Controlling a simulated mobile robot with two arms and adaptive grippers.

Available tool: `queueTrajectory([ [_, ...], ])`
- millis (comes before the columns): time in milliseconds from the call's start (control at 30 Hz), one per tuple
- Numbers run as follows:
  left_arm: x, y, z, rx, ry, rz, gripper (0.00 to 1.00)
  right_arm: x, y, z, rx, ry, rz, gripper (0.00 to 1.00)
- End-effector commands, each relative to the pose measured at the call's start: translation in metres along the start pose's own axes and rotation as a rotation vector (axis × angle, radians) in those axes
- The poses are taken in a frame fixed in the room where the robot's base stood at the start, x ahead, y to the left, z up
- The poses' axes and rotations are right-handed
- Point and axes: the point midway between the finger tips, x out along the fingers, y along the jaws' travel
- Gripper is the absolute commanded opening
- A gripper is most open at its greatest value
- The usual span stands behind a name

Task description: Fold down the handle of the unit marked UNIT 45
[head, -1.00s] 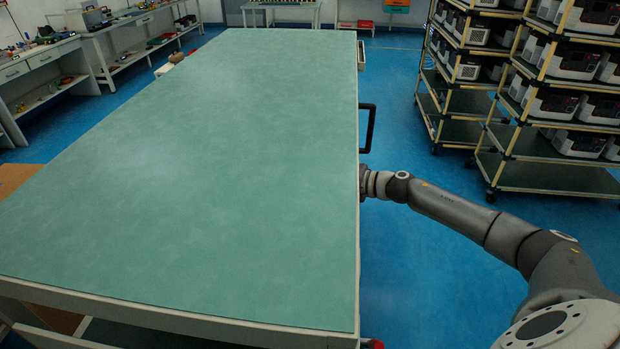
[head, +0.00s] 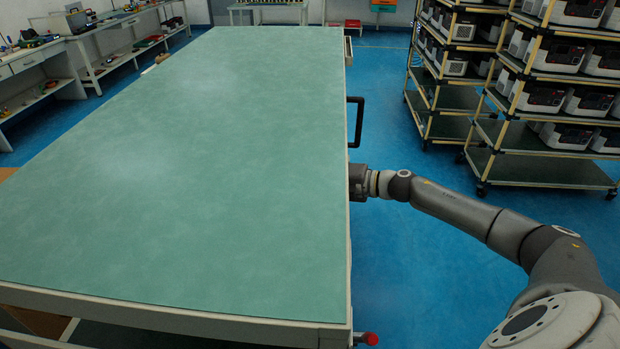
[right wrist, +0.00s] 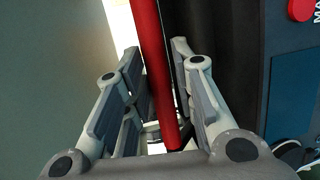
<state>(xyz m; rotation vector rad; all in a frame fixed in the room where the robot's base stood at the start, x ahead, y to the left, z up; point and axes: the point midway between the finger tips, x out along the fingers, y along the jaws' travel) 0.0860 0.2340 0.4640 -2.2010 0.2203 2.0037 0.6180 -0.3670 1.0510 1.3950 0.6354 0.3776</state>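No label reading UNIT 45 is readable in any view. In the right wrist view a red bar (right wrist: 158,75) runs between the two fingers of my right gripper (right wrist: 155,58). The fingers are apart, one on each side of the bar, and I see no clear closure on it. In the head view my right arm reaches to the right edge of the green-topped table, and the gripper's fingers are hidden there. A black handle-shaped frame (head: 360,124) stands up just beyond that edge. I cannot tell which unit the red bar belongs to. My left gripper is not in view.
The long green-topped table (head: 190,170) is bare. A red knob (head: 370,339) sits at its near right corner. Racks with several grey-white units (head: 540,97) stand at the right. A dark panel (right wrist: 290,60) with a red button lies right of the wrist. Blue floor lies between.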

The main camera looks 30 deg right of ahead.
Motion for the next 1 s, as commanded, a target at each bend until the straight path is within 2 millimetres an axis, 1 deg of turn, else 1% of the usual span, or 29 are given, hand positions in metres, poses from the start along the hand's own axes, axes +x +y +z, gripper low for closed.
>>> queueTrajectory([
  [33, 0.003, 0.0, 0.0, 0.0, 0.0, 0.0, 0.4, 0.0, -0.005, -0.001, 0.001, 0.003, -0.004, 0.2],
  [133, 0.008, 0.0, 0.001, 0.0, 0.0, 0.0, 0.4, -0.002, -0.01, 0.0, 0.0, 0.001, -0.003, 0.15],
  [400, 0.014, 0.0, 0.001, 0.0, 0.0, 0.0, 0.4, -0.006, -0.016, 0.003, -0.001, -0.003, 0.0, 0.15],
  [600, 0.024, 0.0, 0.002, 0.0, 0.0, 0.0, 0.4, -0.008, -0.027, 0.004, -0.001, -0.004, 0.001, 0.15],
  [800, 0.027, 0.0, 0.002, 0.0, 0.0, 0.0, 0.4, -0.009, -0.03, 0.004, -0.001, -0.004, 0.002, 0.15],
  [1000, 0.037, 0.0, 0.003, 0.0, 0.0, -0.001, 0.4, -0.008, -0.042, 0.004, -0.001, -0.004, 0.002, 0.15],
])
